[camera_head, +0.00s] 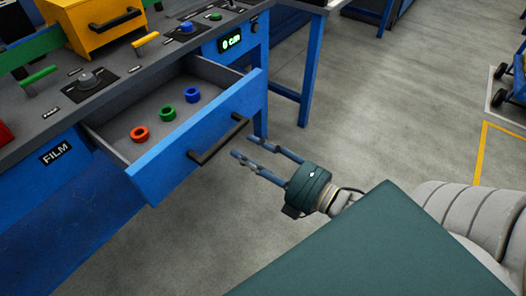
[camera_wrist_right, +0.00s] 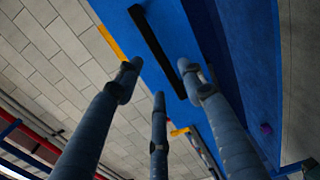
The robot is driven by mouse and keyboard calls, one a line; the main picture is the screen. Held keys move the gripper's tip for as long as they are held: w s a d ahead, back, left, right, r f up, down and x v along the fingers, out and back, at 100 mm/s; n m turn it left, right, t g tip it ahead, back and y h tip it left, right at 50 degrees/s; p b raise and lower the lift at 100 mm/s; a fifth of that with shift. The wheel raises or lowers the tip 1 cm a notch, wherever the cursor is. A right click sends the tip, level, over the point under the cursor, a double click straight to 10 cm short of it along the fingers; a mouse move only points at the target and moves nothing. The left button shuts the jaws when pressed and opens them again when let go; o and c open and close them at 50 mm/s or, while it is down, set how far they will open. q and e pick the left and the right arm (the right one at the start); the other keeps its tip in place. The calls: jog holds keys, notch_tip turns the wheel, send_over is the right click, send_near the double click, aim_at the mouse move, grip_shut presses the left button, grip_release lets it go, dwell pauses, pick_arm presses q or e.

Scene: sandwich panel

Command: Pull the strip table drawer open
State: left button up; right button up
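The strip table drawer (camera_head: 205,128) is blue-fronted and stands pulled out from the blue table. In the right wrist view, the black handle (camera_wrist_right: 158,45) shows beyond the spread fingers (camera_wrist_right: 160,85). My left gripper is not in view.
The table top (camera_head: 110,70) carries a yellow box (camera_head: 95,22), a black knob panel and small coloured parts. A "FILM" label (camera_head: 56,152) is on the table's front. Open grey floor (camera_head: 370,110) lies to the right, with a wheeled cart (camera_head: 515,85) at the far right.

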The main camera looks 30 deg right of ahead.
jog(key=shift+v, duration=1.95)
